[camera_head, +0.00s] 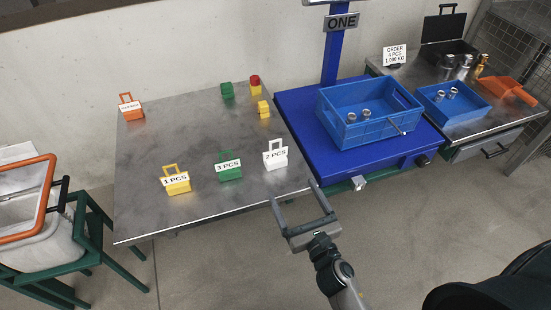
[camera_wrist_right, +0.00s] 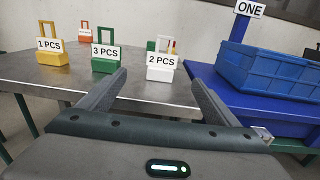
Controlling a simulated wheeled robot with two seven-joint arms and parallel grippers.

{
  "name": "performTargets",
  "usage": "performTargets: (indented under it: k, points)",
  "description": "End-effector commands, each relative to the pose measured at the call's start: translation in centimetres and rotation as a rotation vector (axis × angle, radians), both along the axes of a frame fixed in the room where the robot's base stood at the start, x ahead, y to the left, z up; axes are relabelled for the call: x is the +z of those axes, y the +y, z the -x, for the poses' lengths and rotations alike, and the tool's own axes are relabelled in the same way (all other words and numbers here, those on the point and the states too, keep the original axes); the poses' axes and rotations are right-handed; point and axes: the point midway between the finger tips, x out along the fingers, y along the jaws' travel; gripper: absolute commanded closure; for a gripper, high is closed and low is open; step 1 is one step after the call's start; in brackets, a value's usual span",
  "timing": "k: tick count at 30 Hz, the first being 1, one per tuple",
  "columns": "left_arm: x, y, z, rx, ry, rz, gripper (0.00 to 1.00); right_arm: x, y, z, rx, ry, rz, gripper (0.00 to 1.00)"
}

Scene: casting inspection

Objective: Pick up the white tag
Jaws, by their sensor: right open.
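The white tag (camera_head: 275,156), labelled "2 PCS", stands upright on the metal table near its right front corner. It also shows in the right wrist view (camera_wrist_right: 160,70), beyond the fingers and between them. My right gripper (camera_head: 296,194) is open and empty. It is apart from the tag, in front of the table's front right corner, with its fingers pointing toward the table. In the right wrist view its two fingers (camera_wrist_right: 160,84) are spread wide. My left gripper is not in view.
A green "3 PCS" tag (camera_head: 229,168) and a yellow "1 PCS" tag (camera_head: 176,181) stand left of the white tag. An orange tag (camera_head: 130,108) and small coloured blocks (camera_head: 227,91) are farther back. A blue platform (camera_head: 296,101) with a blue crate (camera_head: 345,127) stands right of the table.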

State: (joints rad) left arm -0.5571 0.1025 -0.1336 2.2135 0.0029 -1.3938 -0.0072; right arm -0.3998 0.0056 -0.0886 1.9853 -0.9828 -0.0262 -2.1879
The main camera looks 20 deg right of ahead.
Motion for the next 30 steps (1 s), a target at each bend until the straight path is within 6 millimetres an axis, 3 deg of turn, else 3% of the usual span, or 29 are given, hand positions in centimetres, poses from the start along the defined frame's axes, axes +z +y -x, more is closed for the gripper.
performTargets:
  k: [16, 21, 30]
  points:
    - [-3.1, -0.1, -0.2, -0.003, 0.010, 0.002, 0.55, 0.2, 0.5, -9.1, 0.000, -0.001, 0.000, 0.16]
    - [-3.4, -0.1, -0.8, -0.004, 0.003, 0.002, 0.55, 0.1, 0.6, -10.4, 0.000, 0.000, 0.001, 0.16]
    - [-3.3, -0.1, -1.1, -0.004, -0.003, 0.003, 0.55, 0.1, 0.6, -10.6, 0.000, 0.001, 0.000, 0.16]
